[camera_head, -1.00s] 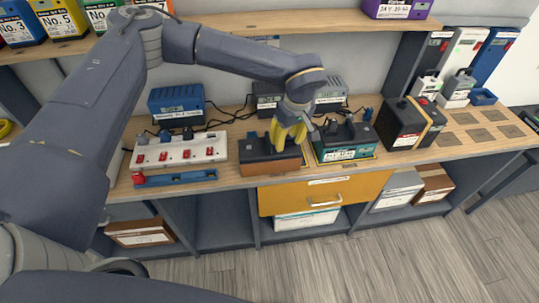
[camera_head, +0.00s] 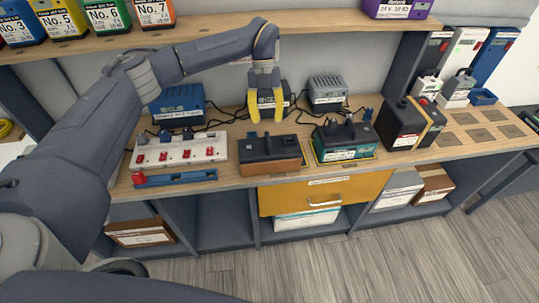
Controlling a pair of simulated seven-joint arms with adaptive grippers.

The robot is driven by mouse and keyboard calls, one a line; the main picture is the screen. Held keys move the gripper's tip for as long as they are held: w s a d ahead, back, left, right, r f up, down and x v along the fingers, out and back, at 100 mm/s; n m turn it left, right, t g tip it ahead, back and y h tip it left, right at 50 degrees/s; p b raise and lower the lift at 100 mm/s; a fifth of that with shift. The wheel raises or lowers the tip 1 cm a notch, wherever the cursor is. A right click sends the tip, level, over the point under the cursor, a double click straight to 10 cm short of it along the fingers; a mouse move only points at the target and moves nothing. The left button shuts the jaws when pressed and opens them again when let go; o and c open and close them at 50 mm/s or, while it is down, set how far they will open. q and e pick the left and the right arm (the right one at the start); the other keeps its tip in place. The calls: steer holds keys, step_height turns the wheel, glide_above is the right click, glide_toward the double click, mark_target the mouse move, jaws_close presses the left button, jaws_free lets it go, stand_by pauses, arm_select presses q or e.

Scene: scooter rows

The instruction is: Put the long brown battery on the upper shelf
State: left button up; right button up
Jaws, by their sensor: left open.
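The long brown battery (camera_head: 272,165) sits on the wooden workbench, brown in front with a dark top and a handle. My left gripper (camera_head: 266,116) has yellow fingers pointing down, spread apart. It is open and empty, above and just behind the battery, and appears clear of it. The upper shelf (camera_head: 300,22) runs along the top of the view, wooden, with batteries at its left and a purple one at its right. My right gripper is out of view.
A teal battery (camera_head: 343,150) stands right of the brown one. A white power strip (camera_head: 180,151) lies to the left. Chargers (camera_head: 177,105) and cables line the back. A black battery (camera_head: 400,124) stands farther right. The upper shelf's middle is bare.

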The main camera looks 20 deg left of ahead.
mark_target(268, 137)
arm_select(q)
steer(key=shift+s+r+n, duration=0.1)
steer(key=shift+s+n, duration=0.1)
steer(key=shift+n, duration=0.5)
steer(key=shift+x, duration=3.75)
steer(key=shift+c, duration=0.2)
jaws_close()
steer(key=shift+r, duration=0.1)
